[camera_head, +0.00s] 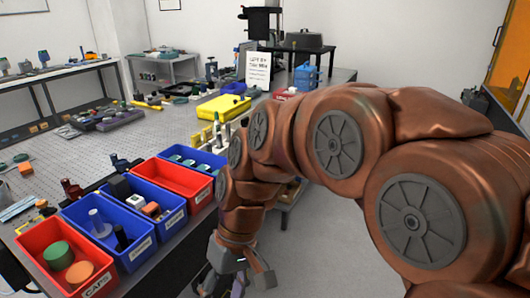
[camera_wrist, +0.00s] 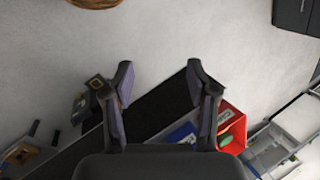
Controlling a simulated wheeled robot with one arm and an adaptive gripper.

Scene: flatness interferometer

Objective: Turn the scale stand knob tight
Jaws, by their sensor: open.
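My gripper (camera_head: 238,272) hangs low in front of the bench's near right edge in the head view, pointing down. In the wrist view its two fingers (camera_wrist: 160,82) are spread apart with nothing between them. Behind the fingers are pale floor and a dark bench edge (camera_wrist: 163,106). I cannot pick out the scale stand or its knob for certain in either view. My copper-coloured arm hides part of the bench's right side in the head view.
Labelled bins line the bench edge: a red bin (camera_head: 31,237) with green and orange pieces, blue bins (camera_head: 142,250) and another red bin (camera_head: 203,196). A yellow tray (camera_head: 222,107) lies farther back on the perforated bench top (camera_head: 90,160). The floor at right is partly clear.

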